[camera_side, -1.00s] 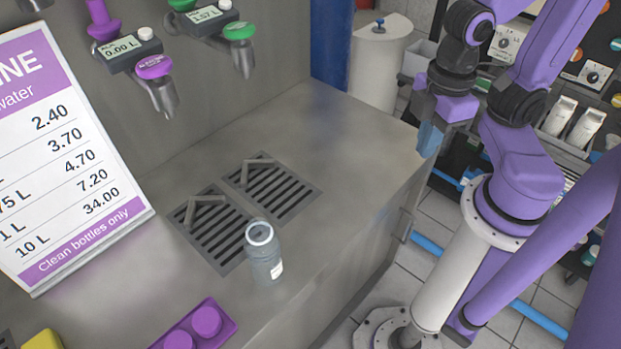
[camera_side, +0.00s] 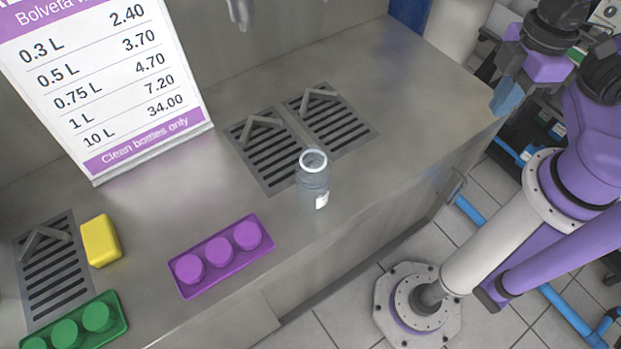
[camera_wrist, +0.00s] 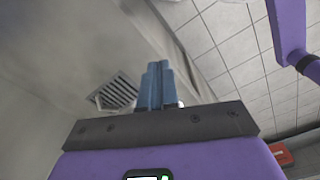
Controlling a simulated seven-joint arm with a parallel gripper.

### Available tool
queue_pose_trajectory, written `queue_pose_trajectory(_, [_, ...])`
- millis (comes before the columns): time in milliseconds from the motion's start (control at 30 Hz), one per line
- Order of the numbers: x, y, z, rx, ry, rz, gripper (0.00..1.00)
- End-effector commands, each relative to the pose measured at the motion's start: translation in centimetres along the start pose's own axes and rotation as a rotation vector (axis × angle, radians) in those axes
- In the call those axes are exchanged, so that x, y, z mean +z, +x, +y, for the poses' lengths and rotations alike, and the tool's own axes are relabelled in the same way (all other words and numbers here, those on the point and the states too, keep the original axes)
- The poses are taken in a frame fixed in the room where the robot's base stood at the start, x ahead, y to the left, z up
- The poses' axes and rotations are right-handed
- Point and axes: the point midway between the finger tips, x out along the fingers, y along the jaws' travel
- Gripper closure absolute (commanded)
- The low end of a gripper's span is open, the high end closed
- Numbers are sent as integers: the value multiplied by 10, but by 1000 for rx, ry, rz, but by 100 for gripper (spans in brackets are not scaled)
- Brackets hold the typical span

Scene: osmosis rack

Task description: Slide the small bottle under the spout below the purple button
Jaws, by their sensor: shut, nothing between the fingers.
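The small bottle (camera_side: 314,184), grey-blue with a pale rim and a white label, stands upright on the steel counter. It is just in front of the left one of two adjoining drain grates (camera_side: 268,150). A metal spout tip (camera_side: 240,12) shows at the top edge of the side view; the purple button is out of frame. My gripper (camera_side: 507,96) is at the counter's right end, well apart from the bottle. In the wrist view its blue fingers (camera_wrist: 158,85) are together and empty. I cannot make out the bottle there.
A purple tray with round caps (camera_side: 222,256) lies left of the bottle, near the front edge. A yellow block (camera_side: 101,241), a green tray (camera_side: 76,327) and another grate (camera_side: 50,268) are farther left. A price sign (camera_side: 103,80) stands behind. The counter right of the grates is clear.

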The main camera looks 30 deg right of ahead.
Motion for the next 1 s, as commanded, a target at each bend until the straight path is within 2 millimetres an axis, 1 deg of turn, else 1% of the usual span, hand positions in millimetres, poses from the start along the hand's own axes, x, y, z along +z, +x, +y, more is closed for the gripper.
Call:
queue_pose_trajectory(433, [0,0,0,0,0,0,100])
queue_pose_trajectory(467, [0,0,0,0,0,0,90])
queue_pose_trajectory(500, [0,0,0,0,0,0,77])
queue_pose_trajectory(567, [-1,-3,0,0,0,2,58])
queue_pose_trajectory(600, [-1,-7,0,0,0,4,53])
queue_pose_trajectory(667, [-2,-15,0,0,1,7,53])
queue_pose_trajectory(833, [-3,-52,0,0,-1,11,53])
queue_pose_trajectory(1000, [-23,-47,10,62,-177,-23,53])
